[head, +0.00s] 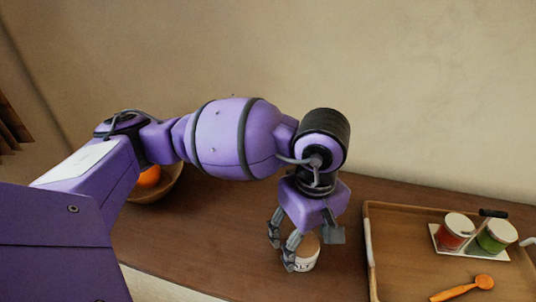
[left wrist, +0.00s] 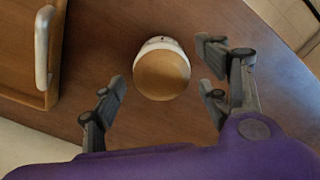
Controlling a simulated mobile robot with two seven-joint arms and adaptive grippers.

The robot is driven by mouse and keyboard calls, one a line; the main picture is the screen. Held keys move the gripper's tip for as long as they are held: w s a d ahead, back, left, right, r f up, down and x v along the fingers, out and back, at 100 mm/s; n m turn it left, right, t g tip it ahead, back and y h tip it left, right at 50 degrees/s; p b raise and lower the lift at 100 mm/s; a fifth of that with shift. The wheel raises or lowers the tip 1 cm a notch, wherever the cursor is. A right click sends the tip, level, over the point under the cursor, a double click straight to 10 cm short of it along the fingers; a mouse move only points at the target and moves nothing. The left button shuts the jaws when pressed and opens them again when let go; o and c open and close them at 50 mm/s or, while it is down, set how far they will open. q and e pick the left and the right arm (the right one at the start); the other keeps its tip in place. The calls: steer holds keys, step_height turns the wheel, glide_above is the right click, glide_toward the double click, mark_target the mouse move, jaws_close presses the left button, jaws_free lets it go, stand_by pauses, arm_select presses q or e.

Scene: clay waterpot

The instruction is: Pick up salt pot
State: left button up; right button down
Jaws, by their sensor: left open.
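The salt pot (head: 304,254) is a small white pot with a wooden lid and dark lettering, standing upright on the brown counter. In the left wrist view the pot (left wrist: 162,72) shows from above, its round lid towards the camera. My left gripper (head: 304,250) is open, pointing down at the pot, with fingers on either side of it in the head view. In the left wrist view the gripper (left wrist: 160,98) has its fingers spread wide, apart from the pot, which lies between and slightly beyond the fingertips. My right gripper is out of view.
A wooden tray (head: 371,250) to the right holds a red jar (head: 453,233), a green jar (head: 494,237) and an orange spoon (head: 464,288). A wooden bowl (head: 165,187) with an orange (head: 149,177) is partly hidden behind my arm. The counter's curved edge is near the pot.

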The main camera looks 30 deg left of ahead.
mark_target(306, 239)
arm_select(q)
step_height(306, 239, down, 3)
steer(key=shift+d+f, duration=0.1)
steer(key=shift+f, duration=0.05)
steer(key=shift+c, duration=0.3)
steer(key=shift+w, duration=0.1)
steer(key=c, duration=1.3)
steer(key=shift+r, duration=0.2)
